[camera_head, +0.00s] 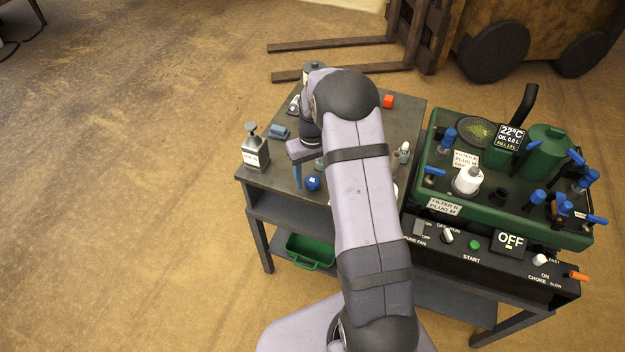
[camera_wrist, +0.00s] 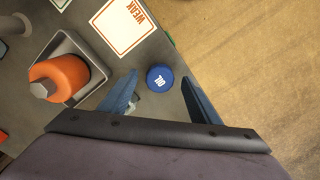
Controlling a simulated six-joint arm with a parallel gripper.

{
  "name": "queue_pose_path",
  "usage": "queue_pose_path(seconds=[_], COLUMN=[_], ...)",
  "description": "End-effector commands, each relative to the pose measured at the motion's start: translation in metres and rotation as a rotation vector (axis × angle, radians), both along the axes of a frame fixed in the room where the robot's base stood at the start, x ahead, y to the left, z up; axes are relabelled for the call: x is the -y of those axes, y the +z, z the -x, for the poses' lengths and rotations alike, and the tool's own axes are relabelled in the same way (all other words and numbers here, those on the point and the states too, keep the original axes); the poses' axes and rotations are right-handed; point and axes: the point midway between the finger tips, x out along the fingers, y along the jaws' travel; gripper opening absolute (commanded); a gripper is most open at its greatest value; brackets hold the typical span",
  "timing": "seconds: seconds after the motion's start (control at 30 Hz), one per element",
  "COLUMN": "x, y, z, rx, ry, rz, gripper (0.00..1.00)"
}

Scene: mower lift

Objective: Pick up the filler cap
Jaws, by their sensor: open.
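The filler cap appears to be the round blue cap with white lettering that looks like "OIL" (camera_wrist: 160,77). It stands on the grey table, near the front edge in the head view (camera_head: 313,183). My gripper (camera_wrist: 158,84) is open and empty. In the wrist view the cap lies between the directions of its two blue-grey fingers, near the tips, with a gap on each side. In the head view my gripper (camera_head: 303,172) hangs just left of the cap, partly hidden by my arm. How high the fingertips are above the table is unclear.
A small pale object (camera_wrist: 136,103) lies by the left finger. A grey can (camera_head: 255,150) stands left. The green machine (camera_head: 437,190) stands right of the table.

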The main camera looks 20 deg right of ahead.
Motion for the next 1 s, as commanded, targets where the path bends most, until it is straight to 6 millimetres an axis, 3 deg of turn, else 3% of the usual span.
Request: queue_pose_path(seconds=[0.3, 0.47, 0.5, 0.83, 1.0], x=[0.0, 0.0, 0.0, 0.0, 0.0], y=[-0.004, -0.004, -0.004, -0.001, 0.014], z=[0.0, 0.0, 0.0, -0.001, -0.001], rx=[0.002, 0.002, 0.002, 0.003, 0.005], ry=[0.0, 0.0, 0.0, 0.0, 0.0], rz=[0.0, 0.0, 0.0, 0.001, 0.001], gripper=[0.54, 0.16, 0.13, 0.13, 0.13])
